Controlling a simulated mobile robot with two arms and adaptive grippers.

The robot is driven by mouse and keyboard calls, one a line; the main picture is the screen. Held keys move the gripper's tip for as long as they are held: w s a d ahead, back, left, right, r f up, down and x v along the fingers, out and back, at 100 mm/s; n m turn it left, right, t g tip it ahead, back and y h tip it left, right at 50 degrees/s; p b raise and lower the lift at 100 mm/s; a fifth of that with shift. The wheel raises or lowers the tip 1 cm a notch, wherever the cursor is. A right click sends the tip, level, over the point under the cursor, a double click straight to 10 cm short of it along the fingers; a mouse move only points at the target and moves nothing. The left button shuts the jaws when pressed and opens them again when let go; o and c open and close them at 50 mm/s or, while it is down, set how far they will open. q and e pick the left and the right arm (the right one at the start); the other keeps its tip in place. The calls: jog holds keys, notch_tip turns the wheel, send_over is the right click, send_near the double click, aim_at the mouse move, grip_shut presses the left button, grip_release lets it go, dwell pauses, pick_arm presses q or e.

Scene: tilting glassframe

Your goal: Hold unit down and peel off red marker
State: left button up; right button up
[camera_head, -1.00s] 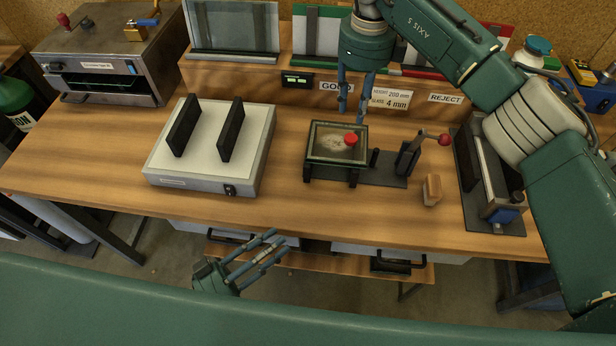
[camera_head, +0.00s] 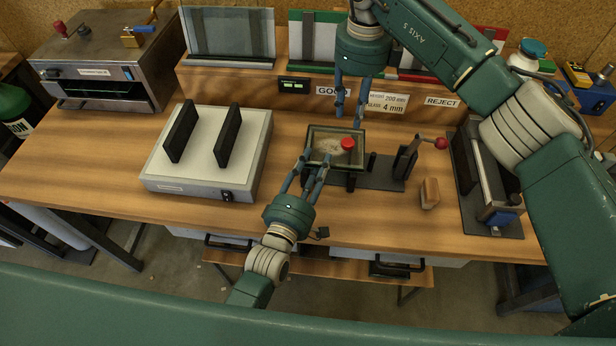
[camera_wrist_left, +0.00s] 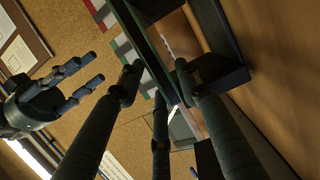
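The unit (camera_head: 322,148) is a small flat pane in a dark frame, lying on a dark stand at the middle of the bench. The red marker (camera_head: 347,144) is a round red knob on its right part. My left gripper (camera_head: 312,164) is at the unit's front left edge, its fingers spread. In the left wrist view its fingertips (camera_wrist_left: 157,80) are beside a dark frame edge (camera_wrist_left: 150,45); contact cannot be told. My right gripper (camera_head: 350,108) hangs above the unit's back right edge, fingers apart and empty; it also shows in the left wrist view (camera_wrist_left: 75,80).
A lever clamp with a red ball (camera_head: 440,143) stands right of the unit, and a wooden block (camera_head: 430,193) lies in front of it. A white box with two black uprights (camera_head: 207,165) is to the left. Glass panes (camera_head: 230,35) lean at the back.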

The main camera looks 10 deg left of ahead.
aim_at(323, 146)
pick_arm(q)
jog(key=x, duration=0.6)
jog(key=shift+w, duration=0.15)
grip_shut()
pick_arm(e)
jog(key=o, duration=0.4)
jog(key=shift+r, duration=0.1)
jog(key=f+m, duration=0.2)
jog(key=f, duration=0.1)
jog(key=f+m, duration=0.2)
jog(key=f, duration=0.1)
jog(key=f+m, duration=0.3)
jog(key=shift+w+a+f, duration=0.1)
jog(key=shift+w+f, duration=0.15)
jog(key=shift+f, duration=0.15)
